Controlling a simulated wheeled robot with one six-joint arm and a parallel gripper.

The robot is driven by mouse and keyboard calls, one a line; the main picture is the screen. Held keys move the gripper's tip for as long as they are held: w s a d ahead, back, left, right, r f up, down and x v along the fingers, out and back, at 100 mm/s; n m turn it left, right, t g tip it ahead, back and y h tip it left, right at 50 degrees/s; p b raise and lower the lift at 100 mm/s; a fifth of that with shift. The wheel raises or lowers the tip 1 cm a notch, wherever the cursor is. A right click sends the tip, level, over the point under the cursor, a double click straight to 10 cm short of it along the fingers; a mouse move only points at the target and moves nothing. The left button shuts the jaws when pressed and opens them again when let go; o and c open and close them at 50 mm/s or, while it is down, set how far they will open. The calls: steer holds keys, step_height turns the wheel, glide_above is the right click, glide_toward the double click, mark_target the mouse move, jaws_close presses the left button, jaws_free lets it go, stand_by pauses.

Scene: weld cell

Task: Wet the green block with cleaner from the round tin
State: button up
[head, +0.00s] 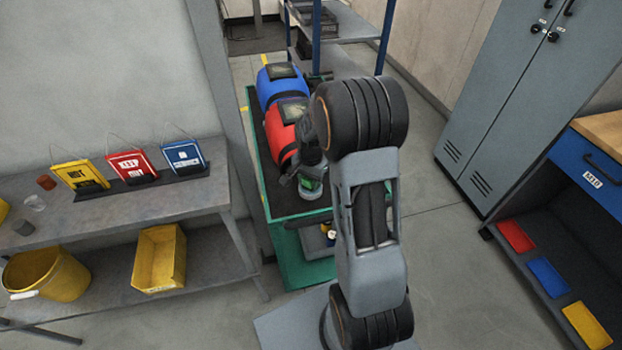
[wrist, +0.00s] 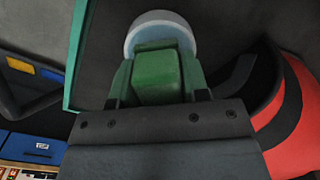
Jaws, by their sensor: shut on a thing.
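The green block (wrist: 157,76) is held in my gripper (wrist: 155,88), which is shut on it. In the head view my gripper (head: 308,172) points down over the green cart, with a bit of green showing at its tip. The round tin (wrist: 160,20) has a pale rim and shows just beyond the block in the wrist view. In the head view the tin (head: 311,193) stands on the cart's dark top, right under my gripper. The block overlaps the tin's opening in the wrist view. I cannot tell whether it touches what is inside.
A red welding helmet (head: 277,135) and a blue one (head: 270,88) lie on the green cart (head: 259,185), the red one close beside my gripper. A grey bench (head: 150,200) with signs stands left. Grey lockers (head: 500,110) stand right. The floor between is clear.

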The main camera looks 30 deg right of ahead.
steer(key=shift+f+b, duration=0.35)
steer(key=shift+f, duration=0.2)
stand_by(1.1)
steer(key=shift+r, duration=0.15)
steer(key=shift+r+p, duration=2.65)
steer(key=shift+r, duration=0.8)
